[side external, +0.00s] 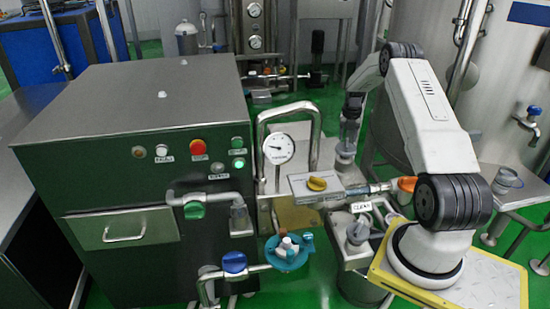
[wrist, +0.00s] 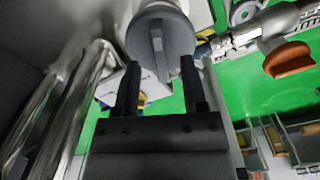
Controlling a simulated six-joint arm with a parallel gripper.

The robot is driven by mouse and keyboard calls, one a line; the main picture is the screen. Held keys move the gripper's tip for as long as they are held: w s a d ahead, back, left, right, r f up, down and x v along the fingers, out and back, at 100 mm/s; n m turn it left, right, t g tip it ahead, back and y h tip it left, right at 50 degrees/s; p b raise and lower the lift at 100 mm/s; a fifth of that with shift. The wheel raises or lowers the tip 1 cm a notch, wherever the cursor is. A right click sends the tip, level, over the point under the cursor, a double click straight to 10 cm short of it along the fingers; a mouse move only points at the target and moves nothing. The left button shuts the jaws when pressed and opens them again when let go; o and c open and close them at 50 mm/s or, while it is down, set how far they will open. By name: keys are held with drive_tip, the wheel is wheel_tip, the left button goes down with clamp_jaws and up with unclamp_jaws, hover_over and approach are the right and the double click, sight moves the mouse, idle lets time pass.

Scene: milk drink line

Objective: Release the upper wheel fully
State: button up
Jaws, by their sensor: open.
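A grey round wheel (wrist: 178,38) with a raised bar across its face fills the top middle of the wrist view. It appears to be the upper wheel. My gripper (wrist: 160,68) is open, with its two dark fingers apart at the wheel's near edge. I cannot tell whether they touch it. In the side view my gripper (side external: 347,140) points down at a grey fitting (side external: 345,160) behind the yellow-knobbed box, and its fingers are too small to make out. A similar grey knob (side external: 358,231) sits lower, nearer the camera.
An orange handle (side external: 405,184) is on the pipe; it also shows in the wrist view (wrist: 290,60). Bright pipes (wrist: 62,105) run close beside my gripper.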

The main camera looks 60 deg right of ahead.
sight(347, 142)
drive_tip(key=shift+r, duration=2.75)
drive_tip(key=m, duration=1.8)
drive_tip(key=shift+a, duration=0.1)
drive_tip(key=m, duration=1.8)
drive_tip(key=shift+s, duration=0.1)
drive_tip(key=shift+f, duration=0.15)
